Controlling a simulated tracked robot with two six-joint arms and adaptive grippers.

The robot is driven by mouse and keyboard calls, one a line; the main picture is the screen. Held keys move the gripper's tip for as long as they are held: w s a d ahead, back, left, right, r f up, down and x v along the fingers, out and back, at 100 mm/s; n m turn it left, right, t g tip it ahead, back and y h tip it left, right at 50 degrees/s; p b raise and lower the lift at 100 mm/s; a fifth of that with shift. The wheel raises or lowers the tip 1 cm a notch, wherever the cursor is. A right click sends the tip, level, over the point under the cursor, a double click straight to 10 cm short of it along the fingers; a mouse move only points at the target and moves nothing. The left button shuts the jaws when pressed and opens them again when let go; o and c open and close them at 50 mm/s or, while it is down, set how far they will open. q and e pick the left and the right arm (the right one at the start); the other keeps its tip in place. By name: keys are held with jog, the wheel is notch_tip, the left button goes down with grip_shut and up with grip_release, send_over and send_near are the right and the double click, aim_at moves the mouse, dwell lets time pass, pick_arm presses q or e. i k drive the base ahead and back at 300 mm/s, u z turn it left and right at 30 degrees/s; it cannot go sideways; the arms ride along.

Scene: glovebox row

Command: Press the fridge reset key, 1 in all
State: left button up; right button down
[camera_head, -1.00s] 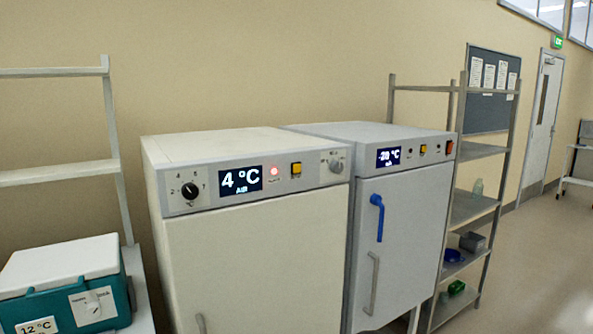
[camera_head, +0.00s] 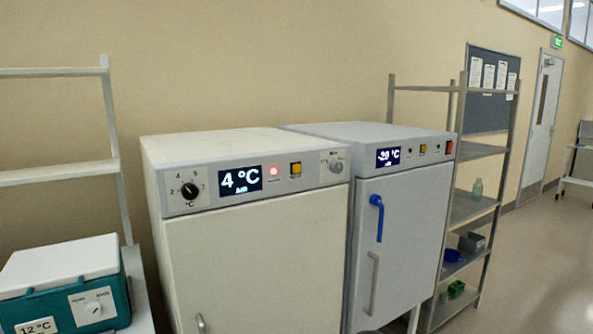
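The fridge (camera_head: 255,265) is the cream cabinet in the middle, with its door shut. Its front panel carries a black dial (camera_head: 190,190), a display (camera_head: 240,180) reading 4 °C AIR, a lit red lamp (camera_head: 274,170), a yellow-orange square key (camera_head: 295,168) and a grey knob (camera_head: 336,165). The small labels under the lamp and key are too blurred to read. Neither of my grippers shows in this view.
A grey freezer (camera_head: 400,230) with a blue handle (camera_head: 378,215) stands close on the right, its display reading about -20 °C. A teal cool box (camera_head: 70,290) sits at lower left by a white rack (camera_head: 115,150). A metal shelf (camera_head: 470,210) stands further right.

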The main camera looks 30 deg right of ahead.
aim_at(295, 168)
jog(key=z, duration=0.45)
jog(key=i, duration=0.2)
jog(key=u, duration=2.25)
jog(key=k, duration=0.15)
jog(key=z, duration=0.35)
jog(key=k, duration=0.9)
jog(key=z, duration=0.9)
jog(key=k, duration=0.3)
jog(key=z, duration=0.65)
jog(key=i, duration=1.15)
